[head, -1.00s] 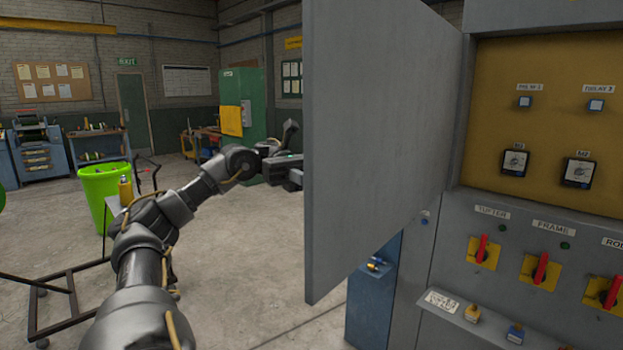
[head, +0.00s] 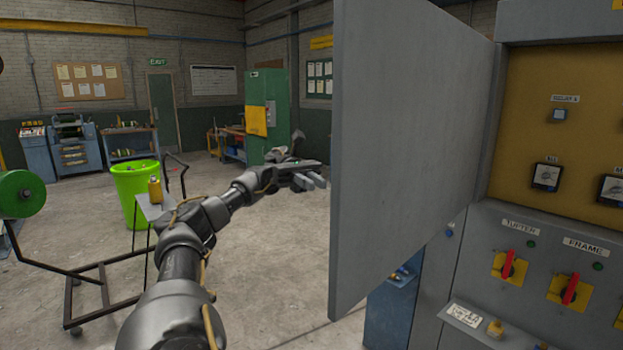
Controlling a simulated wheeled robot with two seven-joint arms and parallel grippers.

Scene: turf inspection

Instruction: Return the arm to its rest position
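My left arm reaches forward from the bottom of the head view. Its gripper (head: 312,180) is empty, just left of the free edge of the open grey cabinet door (head: 410,150). Two finger ends show with a small gap between them, so it looks open. I see no contact with the door. My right arm and gripper are out of the picture.
The control cabinet with red switches (head: 507,264) stands at right. A green bin (head: 135,190), a yellow bottle (head: 154,190) and a dark wheeled frame (head: 88,290) with a green roll (head: 20,194) are at left. Concrete floor (head: 285,260) is clear between.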

